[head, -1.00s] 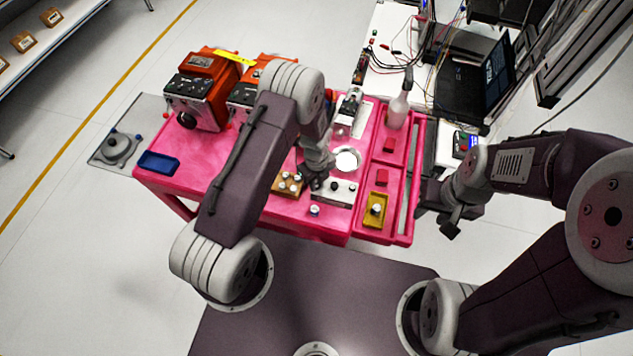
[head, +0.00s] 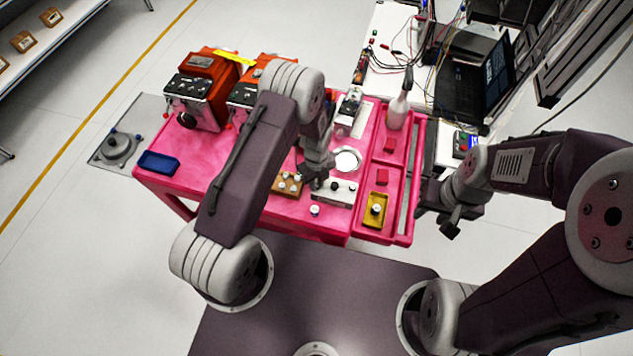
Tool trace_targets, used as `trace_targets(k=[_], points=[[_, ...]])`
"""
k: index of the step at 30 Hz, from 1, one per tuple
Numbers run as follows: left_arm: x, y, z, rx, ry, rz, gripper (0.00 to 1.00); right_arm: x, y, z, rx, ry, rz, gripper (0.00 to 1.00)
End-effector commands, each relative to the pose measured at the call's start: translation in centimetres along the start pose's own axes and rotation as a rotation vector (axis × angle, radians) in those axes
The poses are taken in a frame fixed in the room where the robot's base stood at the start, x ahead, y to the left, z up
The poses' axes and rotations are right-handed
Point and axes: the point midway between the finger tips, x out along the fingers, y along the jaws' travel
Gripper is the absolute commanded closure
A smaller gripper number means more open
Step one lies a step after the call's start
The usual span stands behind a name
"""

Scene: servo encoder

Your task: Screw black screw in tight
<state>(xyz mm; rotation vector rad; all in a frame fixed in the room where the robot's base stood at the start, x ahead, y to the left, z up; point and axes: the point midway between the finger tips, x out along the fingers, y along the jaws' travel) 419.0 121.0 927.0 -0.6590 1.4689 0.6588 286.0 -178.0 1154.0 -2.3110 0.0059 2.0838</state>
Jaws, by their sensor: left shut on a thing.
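My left gripper (head: 318,182) is shut at the left end of a small silver block (head: 341,194) on the pink cart. What is between its fingers is too small and too covered by the gripper to make out. The block carries a dark knob-like part and pale round parts on top. I cannot tell which part is the black screw. My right gripper (head: 438,219) hangs beyond the cart's right edge, away from the block. Its finger gap is not clear.
A wooden block (head: 289,187) with pale knobs sits left of the silver block. Orange machines (head: 203,87) stand at the back left. A blue tray (head: 159,162) lies front left.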

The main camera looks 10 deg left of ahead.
Motion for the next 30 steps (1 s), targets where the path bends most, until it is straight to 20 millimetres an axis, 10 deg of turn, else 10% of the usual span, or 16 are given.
trace_targets(k=[5, 10, 11, 13, 30], points=[[0.01, 0.00, 0.00, 0.065, 0.000, 0.000, 1.00, 0.00, 0.00, 0.00, 0.000, 0.000, 0.000, 0.60], [0.05, -0.07, -0.03, 0.653, 0.001, 0.000, 1.00, 0.00, 0.00, 0.00, 0.000, 0.000, 0.000, 0.60], [0.05, -0.07, -0.03, 0.634, 0.001, 0.000, 0.73, 0.00, 0.00, 0.00, 0.000, 0.000, 0.000, 0.60], [0.05, -0.07, -0.03, 0.628, 0.001, 0.000, 0.56, 0.00, 0.00, 0.00, 0.000, 0.000, 0.000, 0.60], [-0.12, -0.08, -0.02, 0.625, 0.000, 0.000, 0.60, -0.13, 0.00, -0.01, 0.000, 0.000, 0.000, 0.60]])
